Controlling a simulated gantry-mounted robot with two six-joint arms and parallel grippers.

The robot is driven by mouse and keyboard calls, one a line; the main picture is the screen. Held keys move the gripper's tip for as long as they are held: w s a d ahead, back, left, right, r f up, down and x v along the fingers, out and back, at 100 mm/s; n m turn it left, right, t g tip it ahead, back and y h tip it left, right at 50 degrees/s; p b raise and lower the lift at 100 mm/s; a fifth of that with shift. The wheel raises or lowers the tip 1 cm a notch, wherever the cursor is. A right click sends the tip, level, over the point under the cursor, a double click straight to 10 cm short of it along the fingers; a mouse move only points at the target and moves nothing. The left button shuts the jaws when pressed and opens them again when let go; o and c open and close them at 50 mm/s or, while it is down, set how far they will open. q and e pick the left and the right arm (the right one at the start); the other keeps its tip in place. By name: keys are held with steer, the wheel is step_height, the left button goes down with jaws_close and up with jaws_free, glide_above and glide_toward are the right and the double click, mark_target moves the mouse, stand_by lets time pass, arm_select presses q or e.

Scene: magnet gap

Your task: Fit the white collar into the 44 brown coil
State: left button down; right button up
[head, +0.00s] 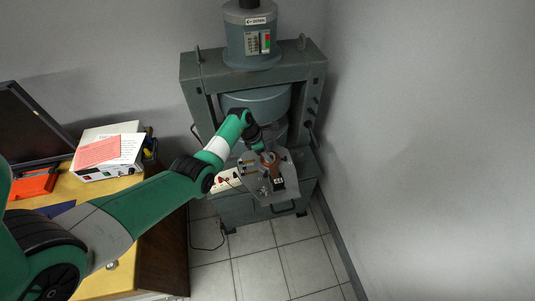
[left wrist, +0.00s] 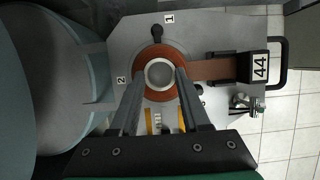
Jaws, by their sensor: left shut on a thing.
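The brown coil (left wrist: 174,56) is a flat ring with a brown strip running to a black block labelled 44 (left wrist: 260,66). It lies on a grey plate, and the coil also shows small in the head view (head: 270,160). The white collar (left wrist: 160,74) is a pale ring seen over the coil's middle. My left gripper (left wrist: 160,72) is shut on the collar, one finger on each side, above the coil. In the head view my left gripper (head: 263,152) reaches down at the coil. I cannot tell whether the collar is inside the coil or just above it. My right gripper is not in view.
The grey plate (left wrist: 215,30), marked 1 and 2, carries a black-knobbed lever (left wrist: 157,34) and a metal fitting (left wrist: 247,104). The big grey magnet (head: 258,103) stands behind. A yellow desk (head: 105,190) with a white box is at left.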

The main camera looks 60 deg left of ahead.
arm_select(q)
steer(key=shift+f, duration=0.1)
steer(key=shift+c, duration=1.5)
jaws_free()
steer(key=p+v, duration=0.6)
steer(key=v, duration=0.5)
steer(key=shift+r+p, duration=0.25)
steer(key=shift+p, duration=0.05)
